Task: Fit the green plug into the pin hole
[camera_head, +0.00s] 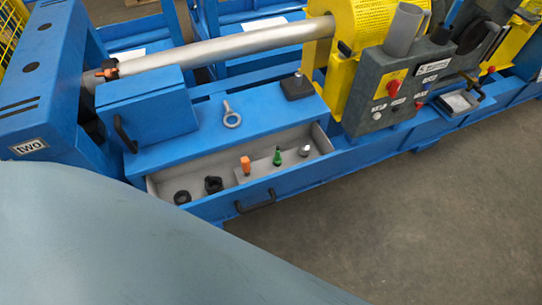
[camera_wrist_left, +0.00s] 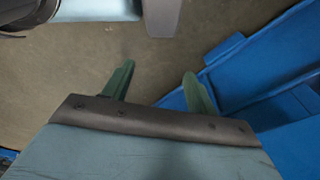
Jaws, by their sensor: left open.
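The green plug (camera_head: 277,157) stands upright in the open drawer (camera_head: 168,182) of the blue machine in the head view. It is between an orange plug (camera_head: 246,166) and a grey metal plug (camera_head: 304,150). I cannot make out the pin hole for certain in either view. My left gripper (camera_wrist_left: 160,70) shows in the left wrist view with its two green fingers apart and nothing between them. It is over bare floor beside a blue frame, away from the plugs. My right gripper is in neither view.
Two black parts, a ring (camera_head: 182,197) and a nut-like piece (camera_head: 213,185), lie in the drawer's left part. An eye bolt (camera_head: 231,115) stands on the blue deck. A grey control box (camera_head: 385,90) rises at right. The floor (camera_head: 430,220) in front is clear.

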